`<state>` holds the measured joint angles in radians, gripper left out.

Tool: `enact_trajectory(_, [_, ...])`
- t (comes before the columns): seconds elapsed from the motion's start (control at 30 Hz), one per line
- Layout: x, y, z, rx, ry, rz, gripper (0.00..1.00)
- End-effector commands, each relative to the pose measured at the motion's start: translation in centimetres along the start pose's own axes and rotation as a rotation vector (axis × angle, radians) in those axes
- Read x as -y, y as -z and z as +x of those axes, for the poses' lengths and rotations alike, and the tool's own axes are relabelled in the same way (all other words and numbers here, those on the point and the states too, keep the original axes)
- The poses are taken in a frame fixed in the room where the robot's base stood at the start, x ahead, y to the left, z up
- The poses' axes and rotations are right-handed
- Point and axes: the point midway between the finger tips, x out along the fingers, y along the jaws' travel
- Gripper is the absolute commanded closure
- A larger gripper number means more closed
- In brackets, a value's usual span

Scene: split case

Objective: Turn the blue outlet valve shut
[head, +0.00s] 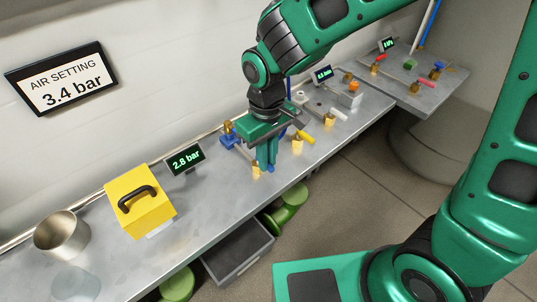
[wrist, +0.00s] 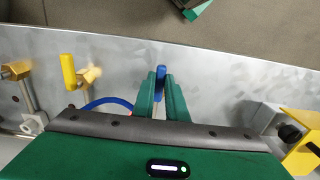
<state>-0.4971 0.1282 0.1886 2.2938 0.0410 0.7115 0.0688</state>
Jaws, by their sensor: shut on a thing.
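The blue outlet valve handle (wrist: 160,78) stands between my two green fingers in the wrist view. My gripper (wrist: 159,88) is shut on it. In the head view my gripper (head: 266,163) points down at the front part of the bench, and the tip of the blue handle (head: 271,169) shows at the fingertips. A brass fitting (head: 256,169) is just left of the fingers. The valve body is mostly hidden by my gripper. A display (head: 186,159) to the left reads 2.8 bar, and a wall sign (head: 63,78) reads AIR SETTING 3.4 bar.
A yellow handle (wrist: 68,72) on a brass valve lies left in the wrist view, with a blue hose (wrist: 105,102) between. A yellow box (head: 140,204) and metal cup (head: 62,234) stand left on the bench. More valve stations are farther right.

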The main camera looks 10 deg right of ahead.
Motion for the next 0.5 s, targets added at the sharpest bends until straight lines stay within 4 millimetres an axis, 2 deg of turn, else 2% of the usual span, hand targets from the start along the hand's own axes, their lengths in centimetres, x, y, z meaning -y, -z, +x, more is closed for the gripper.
enact_trajectory(0.03, [-0.29,0.44,-0.19,-0.012,-0.003,0.013,1.00])
enact_trajectory(0.43, [-0.33,0.40,-0.17,-0.011,-0.004,0.018,1.00])
enact_trajectory(0.47, [-0.33,0.39,-0.17,-0.010,-0.004,0.018,0.80])
enact_trajectory(0.5, [-0.31,0.34,-0.15,-0.009,-0.004,0.017,0.71])
